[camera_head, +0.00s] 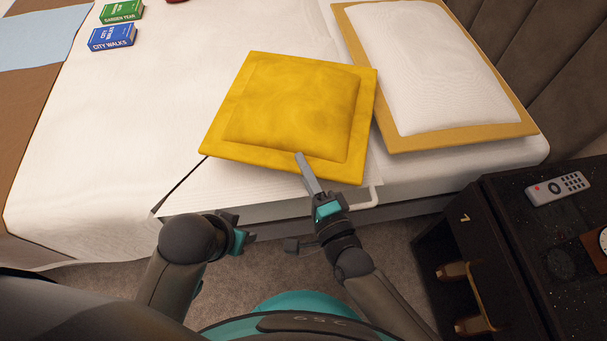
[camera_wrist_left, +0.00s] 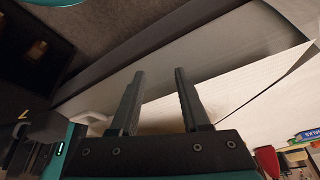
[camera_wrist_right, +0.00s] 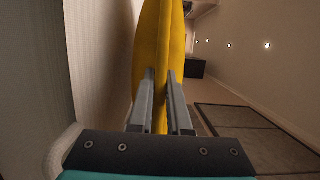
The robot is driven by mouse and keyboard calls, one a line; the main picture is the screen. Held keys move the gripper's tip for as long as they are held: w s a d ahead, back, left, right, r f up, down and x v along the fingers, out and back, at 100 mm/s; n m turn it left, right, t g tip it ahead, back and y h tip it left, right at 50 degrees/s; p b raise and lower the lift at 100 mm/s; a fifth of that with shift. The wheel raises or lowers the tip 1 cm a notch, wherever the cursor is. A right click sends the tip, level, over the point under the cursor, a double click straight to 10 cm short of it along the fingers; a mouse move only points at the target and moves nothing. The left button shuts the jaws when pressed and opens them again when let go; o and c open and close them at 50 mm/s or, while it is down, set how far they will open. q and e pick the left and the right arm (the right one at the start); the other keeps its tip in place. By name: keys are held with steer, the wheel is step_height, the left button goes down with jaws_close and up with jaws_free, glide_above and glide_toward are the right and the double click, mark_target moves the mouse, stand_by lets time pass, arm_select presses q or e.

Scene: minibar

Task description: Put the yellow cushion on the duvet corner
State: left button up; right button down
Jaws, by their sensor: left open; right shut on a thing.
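The yellow cushion (camera_head: 290,110) is square with a flat border and shows above the near side of the bed in the head view. My right gripper (camera_head: 306,170) is shut on its near edge. In the right wrist view the cushion (camera_wrist_right: 161,60) stands between the two fingers (camera_wrist_right: 160,105). The white duvet (camera_head: 120,130) covers the bed, and its near corner (camera_head: 160,208) lies below and left of the cushion. My left gripper (camera_head: 240,240) is low beside the bed's near side. In the left wrist view its fingers (camera_wrist_left: 158,95) are apart and empty.
A white pillow with a tan border (camera_head: 435,70) lies at the right of the bed. A blue book (camera_head: 112,37) and a green book (camera_head: 122,11) lie far left. A dark bedside cabinet (camera_head: 520,240) with a remote (camera_head: 558,188) stands right.

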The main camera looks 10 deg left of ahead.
steer(key=shift+f+b, duration=0.4)
steer(key=shift+f, duration=0.45)
arm_select(q)
steer(key=shift+s+r+t, duration=0.15)
steer(key=shift+r+t, duration=0.15)
steer(key=shift+r, duration=1.35)
arm_select(e)
steer(key=shift+f, duration=0.3)
steer(key=shift+f+b, duration=0.15)
steer(key=shift+b, duration=0.15)
steer(key=c, duration=1.3)
jaws_free()
steer(key=shift+f, duration=0.1)
steer(key=o, duration=0.4)
arm_select(q)
steer(key=shift+w+d, duration=0.2)
arm_select(e)
steer(key=shift+o, duration=0.2)
